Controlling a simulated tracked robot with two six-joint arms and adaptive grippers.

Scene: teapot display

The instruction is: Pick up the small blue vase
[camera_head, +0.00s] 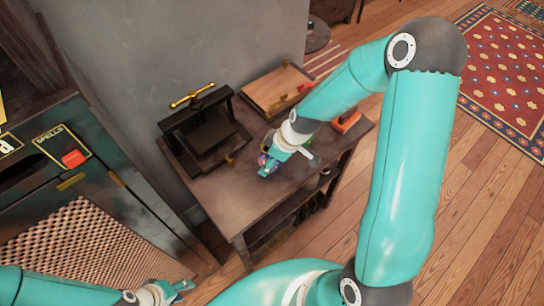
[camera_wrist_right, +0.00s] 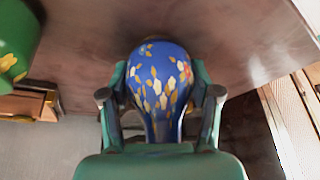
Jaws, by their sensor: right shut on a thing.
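The small blue vase (camera_wrist_right: 160,85), painted with white and yellow flowers, sits between the fingers of my right gripper (camera_wrist_right: 160,100) in the right wrist view. The gripper is shut on the vase from both sides. In the head view my right gripper (camera_head: 275,163) is at the top of the dark worktable, and mostly covers the vase. Whether the vase touches the tabletop cannot be told. My left gripper (camera_head: 172,292) is low at the bottom left of the head view, away from the table; its finger opening is unclear.
A green object with yellow patterns (camera_wrist_right: 14,45) stands close left of the vase in the right wrist view. On the worktable (camera_head: 225,200) are a black press (camera_head: 205,125), a wooden board (camera_head: 278,92) and an orange item (camera_head: 345,122). A cabinet (camera_head: 85,150) stands left.

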